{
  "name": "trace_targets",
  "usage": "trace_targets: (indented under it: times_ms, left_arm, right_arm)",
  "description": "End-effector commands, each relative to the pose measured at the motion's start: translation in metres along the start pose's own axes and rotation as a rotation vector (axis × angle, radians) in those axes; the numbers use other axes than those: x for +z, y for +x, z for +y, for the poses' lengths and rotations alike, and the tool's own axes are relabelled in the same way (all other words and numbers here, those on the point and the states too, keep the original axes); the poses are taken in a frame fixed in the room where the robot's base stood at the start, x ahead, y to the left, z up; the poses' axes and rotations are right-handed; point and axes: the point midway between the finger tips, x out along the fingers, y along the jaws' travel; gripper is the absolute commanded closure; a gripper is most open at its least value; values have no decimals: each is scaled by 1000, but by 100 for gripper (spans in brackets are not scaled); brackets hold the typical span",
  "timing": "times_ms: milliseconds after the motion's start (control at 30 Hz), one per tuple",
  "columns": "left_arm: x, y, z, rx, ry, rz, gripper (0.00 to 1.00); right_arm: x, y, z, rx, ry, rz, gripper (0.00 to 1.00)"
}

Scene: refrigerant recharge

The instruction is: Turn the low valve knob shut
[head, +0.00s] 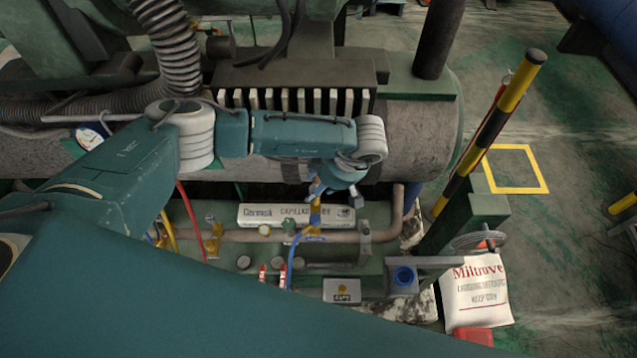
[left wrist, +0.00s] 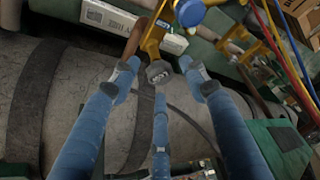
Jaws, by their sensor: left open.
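In the left wrist view, a round blue knob (left wrist: 189,12) sits at the top edge, beside a yellow valve fitting (left wrist: 152,38). It looks like the low valve knob and is partly cut off by the frame. The gripper hides part of this fitting. My right gripper is in neither view.
A white box (head: 270,215) lies behind the pipe (head: 340,236). Red (head: 190,215), yellow (head: 169,230) and blue (head: 290,262) hoses run nearby. The large grey cylinder (head: 420,130) lies behind.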

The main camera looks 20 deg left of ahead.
Motion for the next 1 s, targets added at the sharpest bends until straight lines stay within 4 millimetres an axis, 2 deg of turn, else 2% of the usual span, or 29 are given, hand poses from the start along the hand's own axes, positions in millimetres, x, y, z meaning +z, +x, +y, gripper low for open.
trace_targets:
  times_ms: [300, 500, 767, 1000]
  left_arm:
    - [0, 3, 0, 1, 0, 0, 57]
    - [0, 2, 0, 0, 0, 0, 97]
    - [0, 3, 0, 5, 13, 1, 99]
    - [0, 6, -2, 44, 106, 2, 99]
  right_arm:
    - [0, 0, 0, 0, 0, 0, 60]
    - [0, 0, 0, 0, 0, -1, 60]
    - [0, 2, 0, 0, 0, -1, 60]
    - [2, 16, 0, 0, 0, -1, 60]
